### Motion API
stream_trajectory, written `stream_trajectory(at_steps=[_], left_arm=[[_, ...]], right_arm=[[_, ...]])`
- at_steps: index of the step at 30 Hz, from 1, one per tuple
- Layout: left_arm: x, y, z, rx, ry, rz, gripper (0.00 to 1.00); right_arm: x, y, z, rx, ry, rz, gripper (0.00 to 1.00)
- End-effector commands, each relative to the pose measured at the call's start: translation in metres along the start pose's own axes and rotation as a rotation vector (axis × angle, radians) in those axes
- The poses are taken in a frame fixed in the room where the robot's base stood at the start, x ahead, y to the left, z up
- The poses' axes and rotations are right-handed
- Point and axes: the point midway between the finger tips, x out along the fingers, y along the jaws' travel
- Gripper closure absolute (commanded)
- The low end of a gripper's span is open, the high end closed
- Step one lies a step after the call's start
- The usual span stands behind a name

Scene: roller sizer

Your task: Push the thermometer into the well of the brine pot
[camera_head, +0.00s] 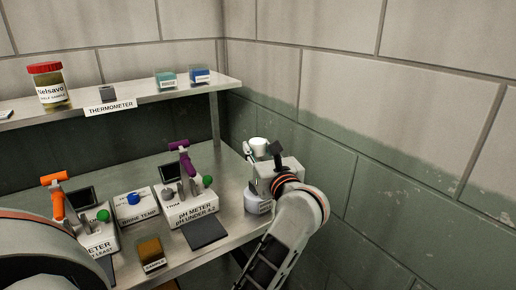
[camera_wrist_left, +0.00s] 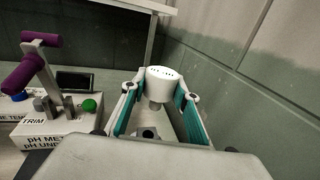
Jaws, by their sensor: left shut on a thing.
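My left gripper (camera_head: 262,160) is at the right end of the bench, close to the wall. In the left wrist view its two teal-lined fingers (camera_wrist_left: 160,104) are closed around a white round-headed piece (camera_wrist_left: 165,73), which I take to be the thermometer. Its white head also shows in the head view (camera_head: 258,146). Below the gripper stands a grey round vessel with a label (camera_head: 258,202), probably the brine pot, mostly hidden by my wrist. Its well and the thermometer's lower end are hidden, so I cannot tell whether they touch. My right gripper is not in view.
A pH meter (camera_head: 196,207) with a purple lever stands left of the gripper, beside a brine temp box (camera_head: 133,208). A dark pad (camera_head: 204,232) lies in front. A shelf (camera_head: 155,94) runs above, with a thermometer label (camera_head: 111,107). The wall (camera_head: 330,130) is close on the right.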

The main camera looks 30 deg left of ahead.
Motion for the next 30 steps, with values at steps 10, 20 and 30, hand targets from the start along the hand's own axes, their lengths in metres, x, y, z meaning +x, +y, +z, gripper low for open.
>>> stream_trajectory(at_steps=[10,20,30], left_arm=[[0.000,0.000,-0.030,0.006,0.002,0.000,0.92],[0.000,0.000,-0.054,0.004,0.001,0.000,0.92],[0.000,0.000,-0.055,0.001,-0.001,0.000,0.92]], right_arm=[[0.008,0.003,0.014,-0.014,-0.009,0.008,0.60],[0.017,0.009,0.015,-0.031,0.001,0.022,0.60],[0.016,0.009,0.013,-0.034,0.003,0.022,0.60]])
